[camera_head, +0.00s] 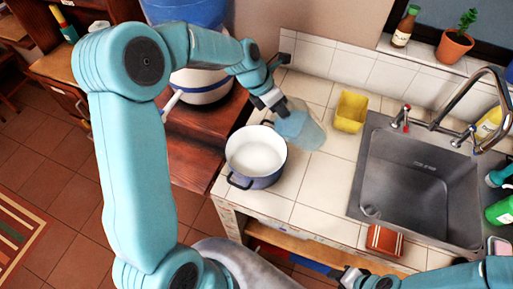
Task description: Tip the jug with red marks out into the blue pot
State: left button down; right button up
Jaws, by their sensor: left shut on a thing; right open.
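The blue pot (256,181) stands on the white tiled counter, left of the sink. It has a pale interior and dark handles. A translucent light-blue jug (304,131) is just behind and to the right of the pot. I cannot make out red marks on it at this size. My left gripper (278,108) reaches over from the left and is shut on the jug at its upper left side. I cannot tell whether the jug touches the counter. My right gripper (362,281) is open and empty at the bottom edge, in front of the counter.
A yellow container (351,111) stands right of the jug. The metal sink (416,185) with its tap (470,95) fills the right side. Bare tiles (322,190) lie between pot and sink.

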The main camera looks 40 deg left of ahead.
pick_arm(q)
jog(key=shift+s+a+r+t, duration=0.1)
jog(key=shift+a+r+t, duration=0.1)
jog(key=shift+t, duration=0.1)
jog(key=shift+s+f+h, duration=0.2)
jog(key=shift+f+h, duration=0.05)
jog(key=shift+h, duration=0.05)
jog(key=shift+f, duration=0.1)
jog(key=shift+w+f+t, duration=0.1)
jog(key=shift+f+t, duration=0.05)
jog(key=shift+t, duration=0.15)
jog(key=shift+h, duration=0.3)
jog(key=shift+s+a+f, duration=0.1)
jog(key=shift+s+f, duration=0.05)
jog(key=shift+s, duration=0.05)
jog(key=shift+f, duration=0.1)
